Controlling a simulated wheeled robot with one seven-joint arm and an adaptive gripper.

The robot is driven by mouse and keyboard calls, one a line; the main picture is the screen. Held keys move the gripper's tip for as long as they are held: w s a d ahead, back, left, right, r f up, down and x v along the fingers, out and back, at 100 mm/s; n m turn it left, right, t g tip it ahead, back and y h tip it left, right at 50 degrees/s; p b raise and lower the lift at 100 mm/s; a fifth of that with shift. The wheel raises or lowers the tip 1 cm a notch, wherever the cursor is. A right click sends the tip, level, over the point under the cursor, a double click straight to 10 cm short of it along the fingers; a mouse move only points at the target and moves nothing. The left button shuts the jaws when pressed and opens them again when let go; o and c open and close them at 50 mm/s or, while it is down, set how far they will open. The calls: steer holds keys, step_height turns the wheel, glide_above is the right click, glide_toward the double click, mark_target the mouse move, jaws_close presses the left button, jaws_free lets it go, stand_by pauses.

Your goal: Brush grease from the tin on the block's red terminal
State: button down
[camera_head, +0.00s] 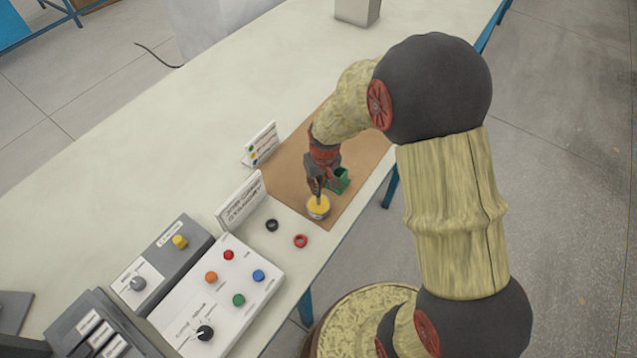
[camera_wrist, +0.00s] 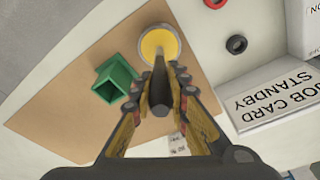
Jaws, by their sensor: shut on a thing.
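My gripper (camera_head: 319,184) is shut on a dark, slim brush (camera_wrist: 160,88) and hangs over the brown mat; it also shows in the wrist view (camera_wrist: 160,98). The round tin (camera_head: 318,208) of yellow grease stands at the mat's near edge, and in the wrist view (camera_wrist: 160,42) it is at the top centre. The brush's far end overlaps the tin's near part. I cannot tell whether it touches the grease. I cannot make out the block or a red terminal on it; a small pale printed piece (camera_wrist: 177,142) shows between my fingers.
An open green holder (camera_head: 339,180) stands beside my gripper. A black ring (camera_head: 272,225) and a red ring (camera_head: 300,241) lie on the table. A job card (camera_head: 240,200), another card (camera_head: 261,146) and a button panel (camera_head: 222,297) stand to the left. The far table is mostly clear.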

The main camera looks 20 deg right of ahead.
steer(key=shift+f, duration=0.35)
stand_by(1.1)
steer(key=shift+r+p, duration=2.2)
steer(key=shift+r, duration=1.35)
